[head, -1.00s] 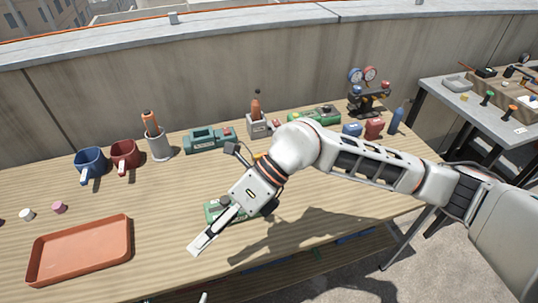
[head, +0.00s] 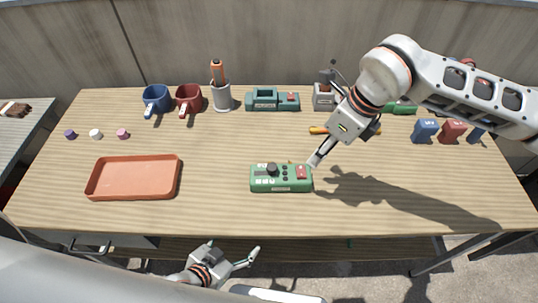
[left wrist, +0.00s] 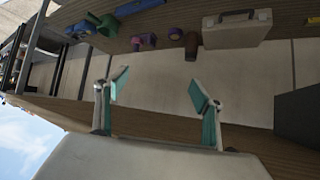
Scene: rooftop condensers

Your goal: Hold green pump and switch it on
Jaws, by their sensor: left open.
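The green pump (head: 281,180), a green box with a black knob, small dark buttons and a red switch, lies on the front middle of the wooden table in the head view. My right gripper (head: 316,160) points down beside the pump's right end, close to the red switch. I cannot tell whether it touches the pump, or how far its fingers are apart. My left gripper (head: 236,255) is open and empty below the table's front edge. Its spread fingers also show in the left wrist view (left wrist: 158,84), with nothing between them.
An orange tray (head: 134,178) lies left of the pump. Mugs, a tool cup (head: 222,96) and a teal device (head: 272,100) stand along the back. The tabletop between tray and pump is clear.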

